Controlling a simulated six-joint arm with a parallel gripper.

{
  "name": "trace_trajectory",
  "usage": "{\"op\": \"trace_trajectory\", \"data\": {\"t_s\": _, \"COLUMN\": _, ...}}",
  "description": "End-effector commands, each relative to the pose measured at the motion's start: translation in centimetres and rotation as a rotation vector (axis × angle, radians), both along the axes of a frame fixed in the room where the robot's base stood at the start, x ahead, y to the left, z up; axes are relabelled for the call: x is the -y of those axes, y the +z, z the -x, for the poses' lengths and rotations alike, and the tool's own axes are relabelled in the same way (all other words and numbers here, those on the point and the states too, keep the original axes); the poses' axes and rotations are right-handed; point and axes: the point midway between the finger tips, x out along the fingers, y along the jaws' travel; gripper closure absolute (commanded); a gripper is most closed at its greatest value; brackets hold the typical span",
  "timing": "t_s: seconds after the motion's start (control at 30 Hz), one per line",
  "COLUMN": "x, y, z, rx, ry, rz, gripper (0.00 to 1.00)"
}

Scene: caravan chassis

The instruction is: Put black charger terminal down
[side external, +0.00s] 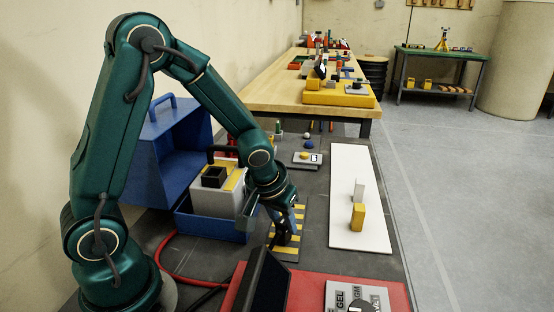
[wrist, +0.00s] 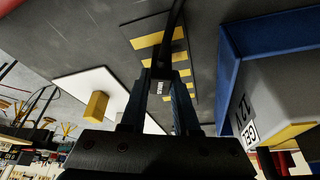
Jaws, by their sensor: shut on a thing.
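My gripper (side external: 283,232) points down over the yellow-and-black striped pad (side external: 287,256) on the grey bench. Its fingers, also in the wrist view (wrist: 160,82), are shut on the black charger terminal (wrist: 161,70), a small dark block with a white label. A black cable runs from the terminal across the striped pad (wrist: 150,40) in the wrist view. In the side view the terminal is small and dark against the pad. I cannot tell whether it touches the pad.
A grey battery (side external: 217,195) with a yellow top stands in a blue tray (side external: 207,228) left of my gripper. A white board (side external: 345,225) with a yellow block (side external: 357,217) lies to the right. A red cable (side external: 170,262) and a dark-screened device (side external: 263,285) are in front.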

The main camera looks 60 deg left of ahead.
Motion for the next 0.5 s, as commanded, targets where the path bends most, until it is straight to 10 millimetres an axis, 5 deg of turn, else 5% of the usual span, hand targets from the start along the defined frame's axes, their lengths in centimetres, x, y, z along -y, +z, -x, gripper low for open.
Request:
{"op": "trace_trajectory", "data": {"t_s": 0.3, "x": 0.0, "y": -0.28, "z": -0.01, "rx": 0.0, "ry": 0.0, "rz": 0.0, "gripper": 1.0}}
{"op": "trace_trajectory", "data": {"t_s": 0.33, "x": 0.0, "y": -0.32, "z": -0.01, "rx": 0.0, "ry": 0.0, "rz": -0.001, "gripper": 0.67}}
{"op": "trace_trajectory", "data": {"t_s": 0.4, "x": -0.01, "y": -0.27, "z": -0.02, "rx": 0.001, "ry": 0.0, "rz": -0.001, "gripper": 0.41}}
{"op": "trace_trajectory", "data": {"t_s": 0.5, "x": -0.02, "y": -0.26, "z": -0.02, "rx": 0.001, "ry": 0.0, "rz": -0.001, "gripper": 0.41}}
